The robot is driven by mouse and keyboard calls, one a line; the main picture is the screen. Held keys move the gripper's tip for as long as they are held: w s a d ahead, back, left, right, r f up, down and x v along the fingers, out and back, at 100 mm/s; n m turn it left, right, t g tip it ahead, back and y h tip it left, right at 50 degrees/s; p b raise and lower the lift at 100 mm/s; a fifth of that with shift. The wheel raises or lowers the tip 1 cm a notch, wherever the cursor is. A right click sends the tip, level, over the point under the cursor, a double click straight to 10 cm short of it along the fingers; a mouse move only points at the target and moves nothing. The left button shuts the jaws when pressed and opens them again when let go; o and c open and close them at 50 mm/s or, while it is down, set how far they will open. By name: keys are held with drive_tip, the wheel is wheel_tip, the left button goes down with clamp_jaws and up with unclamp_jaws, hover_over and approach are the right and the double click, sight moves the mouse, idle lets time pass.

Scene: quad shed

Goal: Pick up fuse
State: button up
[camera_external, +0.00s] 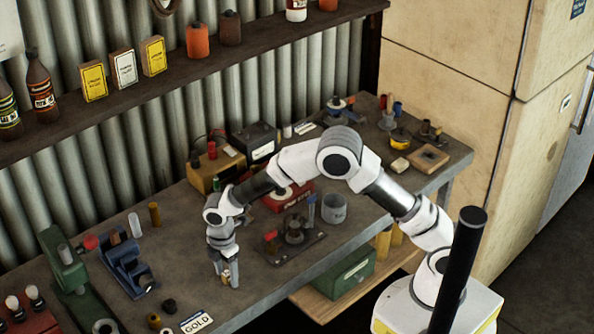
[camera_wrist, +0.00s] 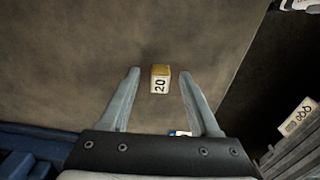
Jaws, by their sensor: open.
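A small block-shaped fuse (camera_wrist: 160,84), white with a black "20" and a yellow-tan end, stands out against the grey-brown workbench top (camera_wrist: 70,60) in the wrist view. My gripper (camera_wrist: 159,74) is open, with one finger on each side of the fuse and a visible gap on both sides. In the external view my gripper (camera_external: 227,280) points down, low over the front part of the bench. A small yellowish spot shows between its fingers there, too small to make out clearly.
A board with small parts (camera_external: 290,240) and a grey cup (camera_external: 334,208) are to the right.

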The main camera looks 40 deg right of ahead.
clamp_jaws()
idle(0.3)
drive_tip(key=shift+r, duration=0.1)
